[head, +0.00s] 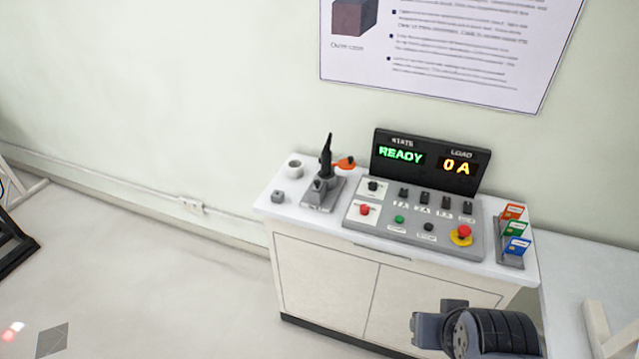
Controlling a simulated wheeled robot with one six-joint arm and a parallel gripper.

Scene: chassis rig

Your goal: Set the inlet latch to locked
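The inlet latch is not labelled clearly enough to pick out with certainty. The likeliest place is the grey fixture (322,194) at the left of the cabinet top, with an upright black handle (326,157) and an orange lever (345,163) beside it. Whether it is locked cannot be told at this size. A dark ribbed part of my arm (495,333) shows at the bottom right, in front of the cabinet and apart from the fixture. My gripper's fingers are not in view.
The control panel (377,228) has switches, buttons and a red stop knob (463,233). Its display (430,160) reads READY and 0 A. Coloured cards (515,228) stand at the right, a white cup (294,168) and grey block (278,197) at the left.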

